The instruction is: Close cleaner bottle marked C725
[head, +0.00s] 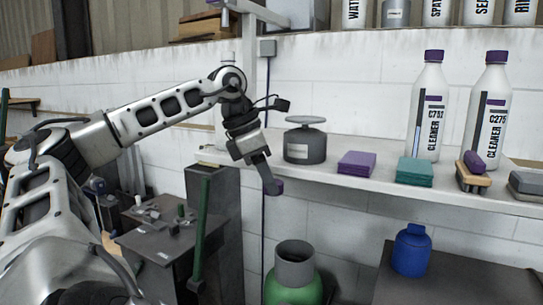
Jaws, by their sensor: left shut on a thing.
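Two white cleaner bottles with purple caps stand upright on the right: one marked with what looks like C791 (427,112), the other C275 (488,110). No label reading C725 is legible. My right gripper is not in view.
The shelf (335,167) holds a dark scale-like canister (304,146), purple (357,164) and teal (415,172) blocks, and brushes (473,180). Below stand a dark workbench (160,250), a green container (294,285) and a blue jar (411,252). Free shelf shows left of the canister.

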